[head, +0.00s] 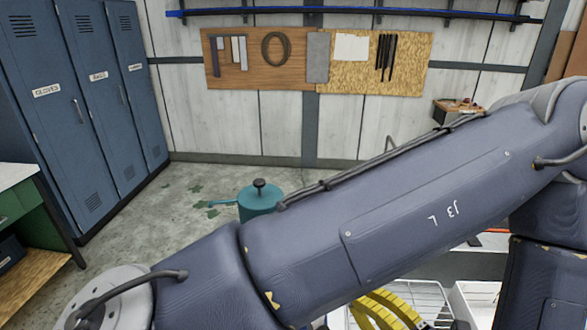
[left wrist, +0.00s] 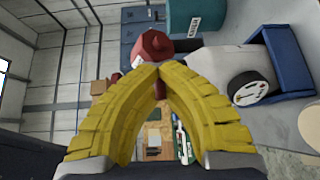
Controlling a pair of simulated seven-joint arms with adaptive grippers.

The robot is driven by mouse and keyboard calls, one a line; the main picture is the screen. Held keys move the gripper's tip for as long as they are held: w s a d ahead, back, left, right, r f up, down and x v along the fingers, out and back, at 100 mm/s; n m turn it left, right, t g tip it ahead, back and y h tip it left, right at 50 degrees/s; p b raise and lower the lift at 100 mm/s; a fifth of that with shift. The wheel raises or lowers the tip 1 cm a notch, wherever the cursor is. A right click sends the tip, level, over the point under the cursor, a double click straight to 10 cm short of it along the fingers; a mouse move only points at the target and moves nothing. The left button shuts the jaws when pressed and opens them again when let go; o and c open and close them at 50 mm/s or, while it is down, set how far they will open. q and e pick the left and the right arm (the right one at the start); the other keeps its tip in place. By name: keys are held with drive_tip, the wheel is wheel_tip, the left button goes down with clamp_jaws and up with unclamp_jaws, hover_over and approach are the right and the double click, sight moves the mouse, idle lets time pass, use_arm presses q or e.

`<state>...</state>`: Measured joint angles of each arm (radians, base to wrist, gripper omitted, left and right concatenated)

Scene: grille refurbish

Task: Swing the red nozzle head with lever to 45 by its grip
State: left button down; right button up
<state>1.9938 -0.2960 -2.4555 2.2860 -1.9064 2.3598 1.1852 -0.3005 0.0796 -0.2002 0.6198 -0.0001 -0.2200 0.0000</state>
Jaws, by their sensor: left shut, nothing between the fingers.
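In the left wrist view, my left gripper (left wrist: 158,69) has yellow fingers whose tips meet, with nothing seen held between them. A red rounded part (left wrist: 152,46), which looks like the nozzle head, shows just past the fingertips. A smaller red piece shows in the gap below the tips. I cannot tell whether the fingers touch the red part; its lever and grip are not clear. In the head view, yellow fingers (head: 385,308) show partly under the large arm link, and the red nozzle head is not visible. My right gripper is not made out.
My arm link covers much of the head view. A teal canister (head: 258,203) stands behind it. A white wire rack (head: 430,298) lies below. Blue lockers (head: 95,85) stand at left, with a green bench (head: 40,225) before them. Open floor shows between lockers and canister.

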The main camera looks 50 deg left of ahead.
use_arm(q)
drive_tip(key=shift+w+r+g+h, duration=0.1)
drive_tip(key=shift+r+g+h, duration=0.15)
drive_tip(key=shift+g+h, duration=0.25)
drive_tip(key=shift+w+d+r+g+h, duration=0.15)
drive_tip(key=shift+r+g+h, duration=0.2)
drive_tip(key=shift+g, duration=0.45)
drive_tip(key=shift+w+r+g+h, duration=0.25)
drive_tip(key=shift+g+h, duration=0.3)
drive_tip(key=shift+g, duration=0.15)
drive_tip(key=shift+w+r+g+h, duration=0.15)
drive_tip(key=shift+r+g+h, duration=0.1)
drive_tip(key=shift+g+h, duration=0.3)
